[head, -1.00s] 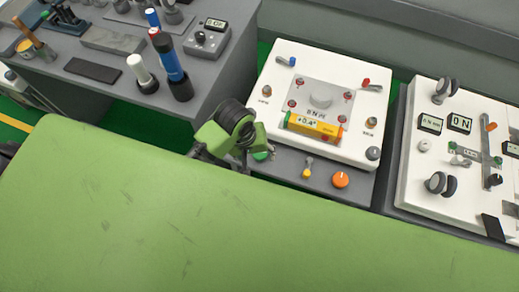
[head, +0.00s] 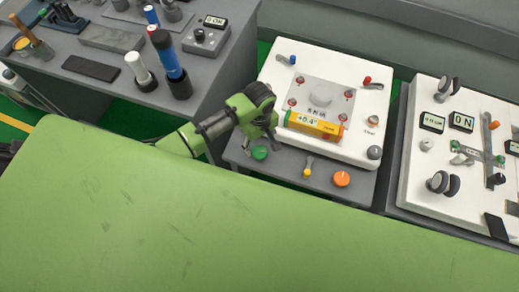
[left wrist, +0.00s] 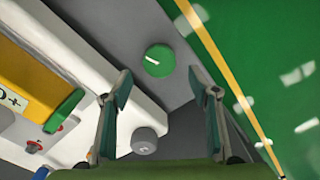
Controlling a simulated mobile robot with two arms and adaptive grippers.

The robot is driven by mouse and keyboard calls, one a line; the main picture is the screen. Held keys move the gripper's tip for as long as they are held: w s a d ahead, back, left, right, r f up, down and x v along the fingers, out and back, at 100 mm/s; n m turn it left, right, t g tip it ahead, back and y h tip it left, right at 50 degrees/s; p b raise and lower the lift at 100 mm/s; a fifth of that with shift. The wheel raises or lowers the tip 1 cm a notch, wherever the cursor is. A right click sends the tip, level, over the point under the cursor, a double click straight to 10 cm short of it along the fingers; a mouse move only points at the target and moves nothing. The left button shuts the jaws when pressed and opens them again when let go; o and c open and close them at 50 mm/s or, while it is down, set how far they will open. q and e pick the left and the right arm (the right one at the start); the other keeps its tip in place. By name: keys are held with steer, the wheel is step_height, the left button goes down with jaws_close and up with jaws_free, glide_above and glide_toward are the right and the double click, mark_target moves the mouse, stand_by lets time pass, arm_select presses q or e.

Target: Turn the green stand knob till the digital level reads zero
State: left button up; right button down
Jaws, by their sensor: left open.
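The green stand knob (head: 260,152) sits on the grey ledge at the front left of the white panel. In the left wrist view the knob (left wrist: 159,61) shows a white line mark and lies beyond and between the fingertips, with no contact visible. The digital level (head: 315,124), orange-yellow with green ends, lies on the grey plate; its display appears to read +0.4°. In the left wrist view the level (left wrist: 30,70) is at the left. My left gripper (head: 270,130) is above the panel's left edge; in its wrist view (left wrist: 158,87) it is open and empty.
An orange knob (head: 341,179) and a small yellow lever (head: 308,167) share the ledge. A grey knob (head: 375,152) is on the white panel's corner. A green padded table (head: 150,225) fills the front. Another instrument panel (head: 415,170) stands at the right.

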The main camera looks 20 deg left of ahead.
mark_target(260, 151)
arm_select(q)
step_height(260, 151, down, 5)
steer(key=shift+f+b, duration=0.2)
steer(key=shift+b, duration=0.25)
steer(key=c, duration=1.1)
